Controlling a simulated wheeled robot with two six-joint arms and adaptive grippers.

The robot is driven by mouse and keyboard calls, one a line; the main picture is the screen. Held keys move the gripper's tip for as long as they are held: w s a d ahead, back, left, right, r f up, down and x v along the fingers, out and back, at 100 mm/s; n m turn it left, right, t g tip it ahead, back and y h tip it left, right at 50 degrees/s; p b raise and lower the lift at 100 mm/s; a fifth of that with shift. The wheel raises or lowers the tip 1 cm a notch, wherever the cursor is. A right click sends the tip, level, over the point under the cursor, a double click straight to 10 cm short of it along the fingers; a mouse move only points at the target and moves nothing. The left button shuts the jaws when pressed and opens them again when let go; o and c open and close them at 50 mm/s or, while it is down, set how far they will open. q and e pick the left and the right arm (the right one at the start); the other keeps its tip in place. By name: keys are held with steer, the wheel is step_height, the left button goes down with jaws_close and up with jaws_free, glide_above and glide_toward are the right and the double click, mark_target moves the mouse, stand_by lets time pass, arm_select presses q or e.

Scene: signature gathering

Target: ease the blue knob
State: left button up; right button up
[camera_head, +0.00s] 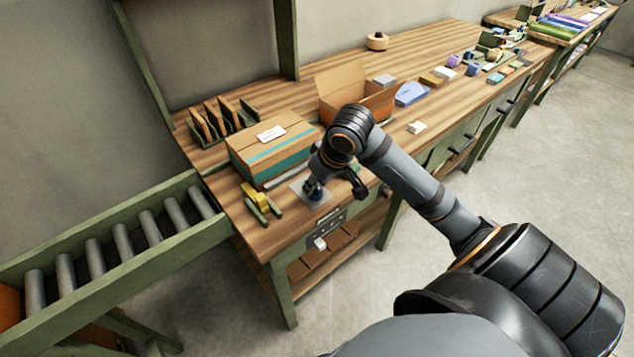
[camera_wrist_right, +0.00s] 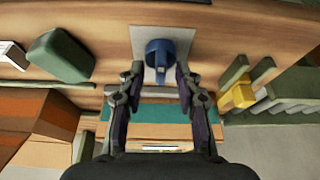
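The blue knob (camera_wrist_right: 158,52) sits on a pale square plate (camera_wrist_right: 140,38) in the right wrist view. In the head view the knob (camera_head: 315,194) shows as a small dark blue shape, partly hidden by my right gripper (camera_head: 318,184), near the bench's front edge. In the wrist view my right gripper (camera_wrist_right: 159,74) has its fingers apart, one on each side of the knob. A small gap shows on the left; on the right the finger is very near, and I cannot tell if it touches. My left gripper is in neither view.
A taped carton (camera_head: 268,150) stands behind the plate and an open box (camera_head: 355,98) lies further back. A yellow part (camera_head: 256,195) in a green holder is left of the plate. A roller conveyor (camera_head: 120,238) runs off left. A dark green block (camera_wrist_right: 60,57) is near the knob.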

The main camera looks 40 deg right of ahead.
jaws_close()
